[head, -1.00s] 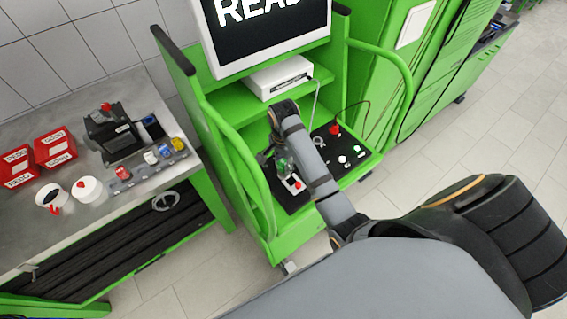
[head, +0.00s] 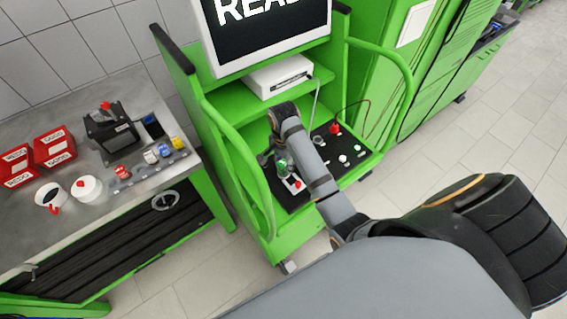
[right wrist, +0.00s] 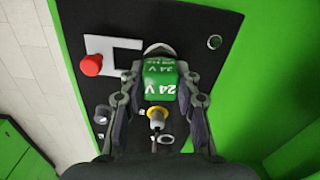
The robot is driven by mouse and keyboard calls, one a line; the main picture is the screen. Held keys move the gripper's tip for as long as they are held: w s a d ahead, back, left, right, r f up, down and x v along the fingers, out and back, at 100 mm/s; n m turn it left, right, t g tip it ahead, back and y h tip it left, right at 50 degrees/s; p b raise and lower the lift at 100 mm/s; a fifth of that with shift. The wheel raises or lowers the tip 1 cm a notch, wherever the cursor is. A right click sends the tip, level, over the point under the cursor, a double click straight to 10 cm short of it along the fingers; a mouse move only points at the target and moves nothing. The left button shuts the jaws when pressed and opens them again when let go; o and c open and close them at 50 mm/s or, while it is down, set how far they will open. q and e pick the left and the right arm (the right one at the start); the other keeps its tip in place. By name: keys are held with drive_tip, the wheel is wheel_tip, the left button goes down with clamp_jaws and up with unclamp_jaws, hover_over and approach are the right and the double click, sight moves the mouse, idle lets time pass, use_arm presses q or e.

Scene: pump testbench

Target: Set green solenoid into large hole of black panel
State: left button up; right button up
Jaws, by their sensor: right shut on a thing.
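The green solenoid (right wrist: 160,82), marked 24 V in white, is between the fingers of my right gripper (right wrist: 162,98). The gripper is shut on it. In the head view the solenoid (head: 282,166) shows as a small green spot beside my right arm, over the left part of the black panel (right wrist: 205,20). In the right wrist view a round ring-edged opening (right wrist: 214,42) shows at the panel's upper right. The solenoid hides the panel below it, so I cannot tell whether it touches the panel or sits in a hole. My left gripper is not in view.
A white bracket (right wrist: 112,44) with a red knob (right wrist: 91,64) lies beside the solenoid. A yellow-ringed fitting (right wrist: 157,114) is close to the fingers. The green cart's handrails flank the panel. A grey workbench (head: 90,215) stands at the left.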

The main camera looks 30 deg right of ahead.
drive_tip(key=shift+f, duration=0.55)
drive_tip(key=o, duration=1)
drive_tip(key=o, duration=0.4)
drive_tip(key=shift+o, duration=0.2)
